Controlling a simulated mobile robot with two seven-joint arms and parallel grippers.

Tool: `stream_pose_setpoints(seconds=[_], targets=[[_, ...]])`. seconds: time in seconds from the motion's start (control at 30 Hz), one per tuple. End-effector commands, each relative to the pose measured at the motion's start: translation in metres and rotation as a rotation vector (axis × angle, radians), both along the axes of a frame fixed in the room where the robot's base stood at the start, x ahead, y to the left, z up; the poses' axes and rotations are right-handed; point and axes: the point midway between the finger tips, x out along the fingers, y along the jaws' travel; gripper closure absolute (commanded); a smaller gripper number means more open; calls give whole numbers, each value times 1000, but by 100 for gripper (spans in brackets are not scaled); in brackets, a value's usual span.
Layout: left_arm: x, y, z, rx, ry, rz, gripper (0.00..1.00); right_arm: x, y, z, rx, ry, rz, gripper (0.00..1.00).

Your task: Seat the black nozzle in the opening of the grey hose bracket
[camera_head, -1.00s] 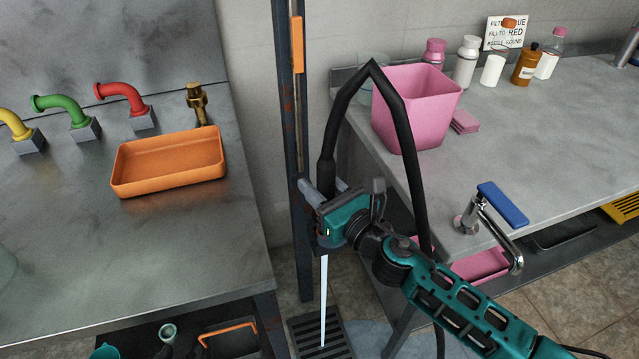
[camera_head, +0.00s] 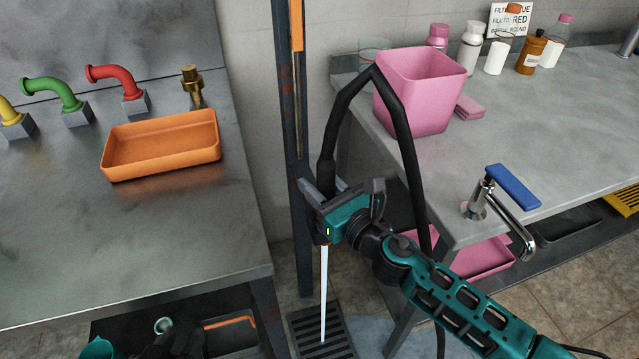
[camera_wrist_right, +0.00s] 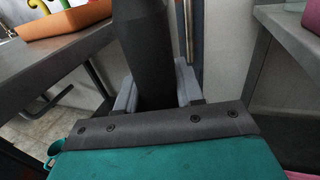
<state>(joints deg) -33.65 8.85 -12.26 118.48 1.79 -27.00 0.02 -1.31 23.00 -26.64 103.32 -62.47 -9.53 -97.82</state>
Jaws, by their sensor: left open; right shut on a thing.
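The black nozzle (camera_head: 326,178), on the end of a black hose, stands upright against the dark post. My right gripper (camera_head: 325,215) is shut on it, and a pale stream runs down below. The grey hose bracket (camera_head: 308,188) shows at the post beside the nozzle, partly hidden by my gripper. In the right wrist view the nozzle (camera_wrist_right: 143,50) stands between two grey pieces; I cannot tell there which are bracket and which are fingers, nor how deep the nozzle sits. My left gripper (camera_head: 180,342) is a dark, open shape at the bottom edge, partly cut off.
A steel counter on the left holds an orange tray (camera_head: 160,165) and coloured pipes. A grey table on the right holds a pink bin (camera_head: 425,90), bottles and a chrome tap (camera_head: 500,205). The hose arches beside the bin. A floor drain (camera_head: 320,335) lies below the stream.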

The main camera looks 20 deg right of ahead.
Motion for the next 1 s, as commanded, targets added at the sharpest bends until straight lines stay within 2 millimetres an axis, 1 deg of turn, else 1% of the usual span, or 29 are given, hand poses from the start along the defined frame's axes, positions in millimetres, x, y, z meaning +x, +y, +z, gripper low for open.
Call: stream_pose_setpoints(seconds=[0.4, 0.63, 0.67, 0.93, 1.0], targets=[[-6, 1, -16, 3, 18, 2, 57, 0, 0, -8, 1, -2, 0, 100], [-6, 1, -20, 0, 20, 4, 57, 0, 0, -12, 1, -2, 0, 100], [-6, 0, -19, -1, 20, 6, 57, 0, 0, -11, 1, -2, 0, 60], [-5, 0, -17, -5, 17, 8, 57, 0, 0, -11, 0, -1, 0, 35], [-5, 0, -16, -5, 15, 8, 57, 0, 0, -11, 0, -1, 0, 34]])
